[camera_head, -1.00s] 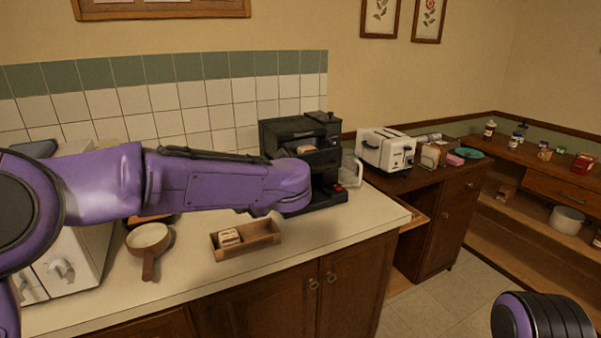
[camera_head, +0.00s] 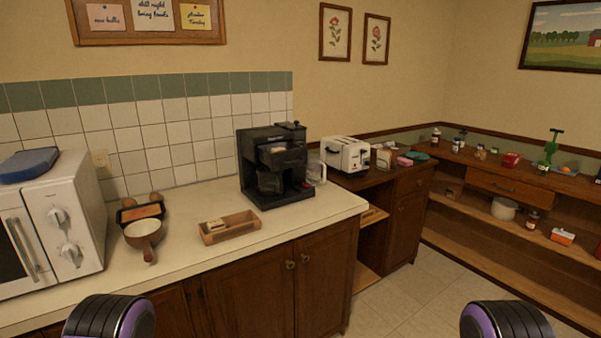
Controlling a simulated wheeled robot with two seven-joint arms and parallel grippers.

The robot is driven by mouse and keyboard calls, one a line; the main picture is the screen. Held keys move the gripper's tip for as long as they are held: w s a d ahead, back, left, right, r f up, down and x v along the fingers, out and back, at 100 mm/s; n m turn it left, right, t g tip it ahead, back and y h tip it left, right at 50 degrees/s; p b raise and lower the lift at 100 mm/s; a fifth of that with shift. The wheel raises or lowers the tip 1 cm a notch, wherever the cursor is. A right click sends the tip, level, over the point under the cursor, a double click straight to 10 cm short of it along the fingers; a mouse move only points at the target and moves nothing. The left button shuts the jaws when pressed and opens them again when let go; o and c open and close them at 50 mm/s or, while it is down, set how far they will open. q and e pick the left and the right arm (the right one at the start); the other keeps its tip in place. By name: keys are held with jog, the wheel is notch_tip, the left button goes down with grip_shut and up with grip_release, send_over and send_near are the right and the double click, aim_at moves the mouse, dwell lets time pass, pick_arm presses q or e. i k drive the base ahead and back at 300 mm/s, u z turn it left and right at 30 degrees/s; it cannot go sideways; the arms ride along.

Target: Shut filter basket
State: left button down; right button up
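The black coffee maker (camera_head: 250,165) stands at the right part of the white counter, against the tiled wall. Its filter basket (camera_head: 283,156) is the dark section under the top, above a dark carafe (camera_head: 269,182). At this size I cannot tell whether the basket is flush or slightly out. Neither gripper shows. Only rounded purple and black parts of my arms are at the bottom edge, left and right, well away from the coffee maker.
A clear jug (camera_head: 316,172) stands right of the coffee maker, before a white toaster (camera_head: 345,155). A wooden box (camera_head: 229,227), a saucepan (camera_head: 144,236) and a white microwave (camera_head: 80,215) are to the left. The counter front before the coffee maker is clear.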

aim_at(295, 155)
jog(key=z, duration=0.75)
jog(key=i, duration=1.2)
jog(key=u, duration=0.2)
